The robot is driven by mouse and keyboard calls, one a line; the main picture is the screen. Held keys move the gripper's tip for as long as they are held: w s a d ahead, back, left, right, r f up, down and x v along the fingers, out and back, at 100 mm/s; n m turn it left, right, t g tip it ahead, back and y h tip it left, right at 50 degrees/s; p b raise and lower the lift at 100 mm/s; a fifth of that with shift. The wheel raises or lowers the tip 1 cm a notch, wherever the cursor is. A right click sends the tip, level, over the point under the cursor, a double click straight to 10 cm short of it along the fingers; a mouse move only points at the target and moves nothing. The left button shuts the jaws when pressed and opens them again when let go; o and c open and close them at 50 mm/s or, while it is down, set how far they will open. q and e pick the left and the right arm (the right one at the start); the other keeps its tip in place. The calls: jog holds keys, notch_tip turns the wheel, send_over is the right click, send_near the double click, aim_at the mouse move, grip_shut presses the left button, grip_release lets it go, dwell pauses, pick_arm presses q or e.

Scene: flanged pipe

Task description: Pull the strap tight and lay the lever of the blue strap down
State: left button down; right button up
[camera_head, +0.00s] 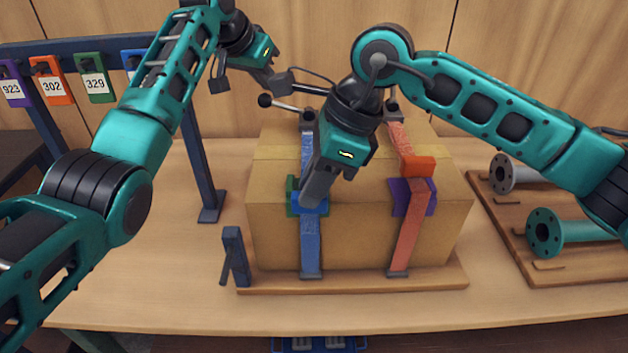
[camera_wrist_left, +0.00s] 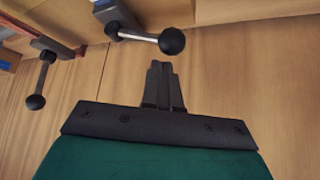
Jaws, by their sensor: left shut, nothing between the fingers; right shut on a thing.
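The blue strap (camera_head: 311,250) runs over the left side of a cardboard box (camera_head: 350,240), with a green corner piece (camera_head: 292,197) under it at the edge. My right gripper (camera_head: 311,197) points down and is shut on the blue strap at the box's front top edge; its fingers cover the exact grip. The blue strap's lever (camera_head: 283,105) has a black ball knob and sticks out left behind the box; it also shows in the left wrist view (camera_wrist_left: 172,41). My left gripper (camera_head: 283,83) is shut and empty near the lever, apart from the knob in the left wrist view (camera_wrist_left: 162,75).
An orange strap (camera_head: 408,235) with a purple corner piece (camera_head: 400,192) crosses the box's right side. A rail with numbered tags (camera_head: 95,85) stands at the left. Flanged pipes (camera_head: 545,232) lie on a board at the right.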

aim_at(268, 96)
pick_arm(q)
jog(key=shift+r, duration=2.9)
pick_arm(e)
jog(key=shift+s, duration=0.1)
jog(key=o, duration=0.8)
pick_arm(q)
jog(key=shift+f+b, duration=0.4)
jog(key=shift+b, duration=0.1)
pick_arm(e)
jog(key=v, duration=1.3)
pick_arm(q)
jog(key=shift+s, duration=0.1)
pick_arm(e)
jog(key=shift+a, duration=0.1)
